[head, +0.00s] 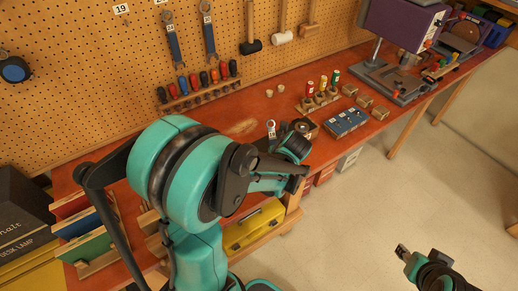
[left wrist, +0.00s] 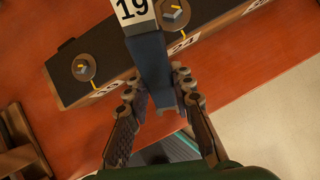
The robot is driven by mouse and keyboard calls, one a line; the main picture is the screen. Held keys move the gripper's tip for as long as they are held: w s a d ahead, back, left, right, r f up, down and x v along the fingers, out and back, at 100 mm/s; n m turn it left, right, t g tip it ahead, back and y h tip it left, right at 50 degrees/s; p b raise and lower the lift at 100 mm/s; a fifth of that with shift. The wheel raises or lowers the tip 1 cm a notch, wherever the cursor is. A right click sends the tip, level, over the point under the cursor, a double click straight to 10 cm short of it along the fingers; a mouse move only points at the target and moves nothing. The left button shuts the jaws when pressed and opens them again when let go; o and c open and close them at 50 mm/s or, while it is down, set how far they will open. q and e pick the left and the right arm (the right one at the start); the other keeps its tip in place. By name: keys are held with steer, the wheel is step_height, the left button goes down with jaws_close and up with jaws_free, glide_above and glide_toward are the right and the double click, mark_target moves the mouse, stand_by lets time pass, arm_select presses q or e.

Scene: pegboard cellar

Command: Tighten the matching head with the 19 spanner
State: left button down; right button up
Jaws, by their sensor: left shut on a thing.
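The 19 spanner (left wrist: 150,58), with a blue shaft and a white tag reading 19, is between the fingers of my left gripper (left wrist: 160,95), which is shut on it. In the left wrist view the spanner's working end runs out of the top. Its tagged part shows small in the head view (head: 271,127), beside my gripper (head: 300,165). Below the spanner is a dark block (left wrist: 122,60) with bolt heads; one head (left wrist: 84,67) is left of the shaft, another (left wrist: 175,15) right.
Two blue spanners (head: 173,40) (head: 208,36) hang on the pegboard, near an empty spot labelled 19 (head: 121,9). A screwdriver rack (head: 200,94), a bottle rack (head: 320,101), blue boxes (head: 346,122) and a drill press (head: 385,80) stand along the red bench.

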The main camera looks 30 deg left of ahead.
arm_select(q)
steer(key=s+r+n+g+h+p, duration=0.4)
steer(key=s+r+g+h+p, duration=0.25)
steer(key=s+h, duration=0.25)
arm_select(e)
step_height(320, 180, up, 8)
steer(key=r, duration=0.1)
arm_select(q)
steer(key=shift+t, duration=0.35)
steer(key=f+b, duration=0.2)
steer(key=f, duration=0.1)
steer(key=d+f+b, duration=0.1)
steer(key=f+b, duration=0.1)
steer(key=f, duration=0.1)
steer(key=shift+w+d+b, duration=0.15)
steer(key=shift+w+b, duration=0.05)
steer(key=shift+b, duration=0.15)
arm_select(e)
step_height(320, 180, down, 6)
steer(key=shift+d, duration=0.15)
arm_select(q)
steer(key=shift+f+b, duration=0.75)
steer(key=shift+b, duration=0.05)
arm_select(e)
steer(key=shift+f, duration=0.8)
